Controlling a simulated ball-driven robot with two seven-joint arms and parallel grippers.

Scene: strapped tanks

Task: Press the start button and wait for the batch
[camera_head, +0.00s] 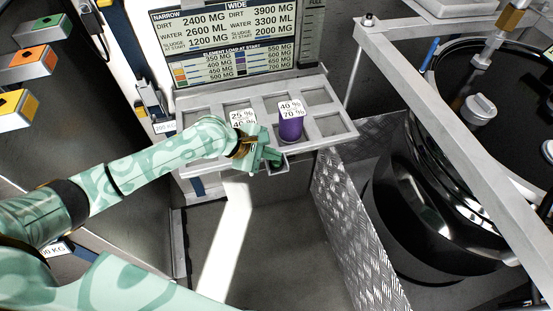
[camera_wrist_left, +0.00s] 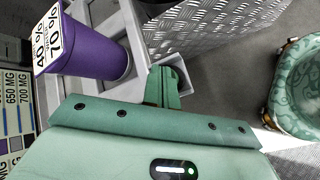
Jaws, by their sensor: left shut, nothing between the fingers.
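My left gripper (camera_head: 272,158) is shut and empty at the front edge of the grey rack (camera_head: 340,128). Its closed fingers also show in the left wrist view (camera_wrist_left: 163,88), at a small grey square frame (camera_wrist_left: 184,74) on the rack's front. I cannot tell whether they touch it. No button marked as start can be read; the gripper may hide one. At the far left of the head view are a green box (camera_head: 55,30), an orange box (camera_head: 40,62) and a yellow box (camera_head: 20,112), each with a coloured patch. My right gripper is not in view.
A purple container (camera_head: 291,127) labelled 40 % and 70 % stands in the rack, also large in the left wrist view (camera_wrist_left: 95,55). A chart board (camera_head: 235,40) stands behind. A black tank (camera_head: 425,200) and a grey rail (camera_head: 450,120) are right. Below is open floor (camera_head: 270,250).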

